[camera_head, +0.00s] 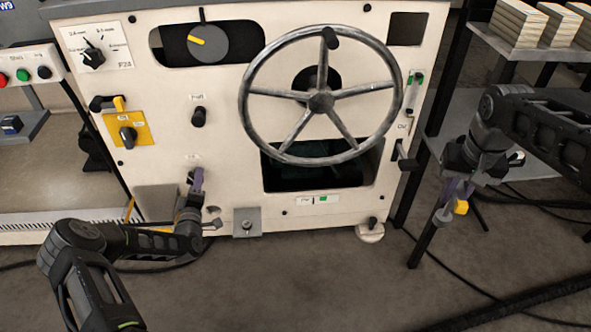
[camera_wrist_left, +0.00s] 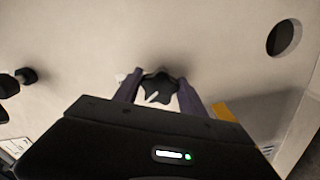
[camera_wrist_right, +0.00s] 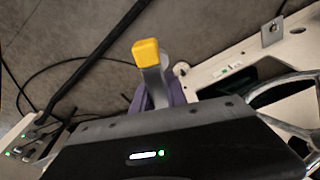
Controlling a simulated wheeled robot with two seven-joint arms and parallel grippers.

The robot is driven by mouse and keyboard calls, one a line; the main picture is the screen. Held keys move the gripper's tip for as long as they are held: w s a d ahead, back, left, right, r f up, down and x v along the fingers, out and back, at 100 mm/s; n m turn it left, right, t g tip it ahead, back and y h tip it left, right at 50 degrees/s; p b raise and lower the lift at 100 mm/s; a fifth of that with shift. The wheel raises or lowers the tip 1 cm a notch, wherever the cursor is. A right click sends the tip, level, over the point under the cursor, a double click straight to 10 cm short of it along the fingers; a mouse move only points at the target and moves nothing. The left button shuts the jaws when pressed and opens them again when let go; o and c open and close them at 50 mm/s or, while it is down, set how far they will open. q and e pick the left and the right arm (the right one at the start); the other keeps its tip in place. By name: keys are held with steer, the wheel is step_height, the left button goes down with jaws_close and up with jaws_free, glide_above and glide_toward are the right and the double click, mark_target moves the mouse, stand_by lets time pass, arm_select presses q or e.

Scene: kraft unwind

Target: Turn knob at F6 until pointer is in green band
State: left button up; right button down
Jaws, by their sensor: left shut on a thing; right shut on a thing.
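A black lobed knob (camera_wrist_left: 160,88) with a white mark sits on the cream machine panel, between the purple fingers of my left gripper (camera_wrist_left: 157,97). My left gripper is shut on it. In the head view my left gripper (camera_head: 196,180) is at the lower left of the panel and mostly hides the knob. A small strip gauge with a green part (camera_head: 319,199) is low on the panel; its pointer is too small to read. My right gripper (camera_head: 452,192) is away from the panel, shut on a grey tool with a yellow end (camera_wrist_right: 147,55).
A large spoked handwheel (camera_head: 321,102) stands out from the panel. A yellow-plated switch (camera_head: 128,134) and a black knob (camera_head: 198,117) are above my left gripper. A shelf (camera_head: 480,115) with paper stacks (camera_head: 525,20) is at right. Cables lie on the floor.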

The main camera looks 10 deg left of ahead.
mark_target(448, 206)
arm_select(q)
steer(key=m+b, duration=0.1)
steer(key=m, duration=0.2)
steer(key=shift+f+m, duration=0.15)
steer(key=shift+m, duration=0.25)
arm_select(e)
steer(key=shift+f, duration=0.45)
arm_select(q)
steer(key=m+b, duration=0.1)
steer(key=m, duration=0.2)
steer(key=shift+a+f+m, duration=0.1)
steer(key=shift+m, duration=0.2)
arm_select(e)
steer(key=shift+f, duration=0.55)
arm_select(q)
steer(key=m+b, duration=0.1)
steer(key=m, duration=0.3)
steer(key=shift+s+a, duration=0.1)
arm_select(e)
steer(key=shift+f, duration=0.7)
arm_select(q)
steer(key=shift+a+m+b, duration=0.1)
steer(key=shift+m+b, duration=0.45)
steer(key=shift+m, duration=0.75)
arm_select(e)
steer(key=shift+f, duration=0.35)
arm_select(q)
steer(key=o, duration=1.4)
steer(key=shift+c, duration=0.2)
steer(key=shift+s, duration=0.15)
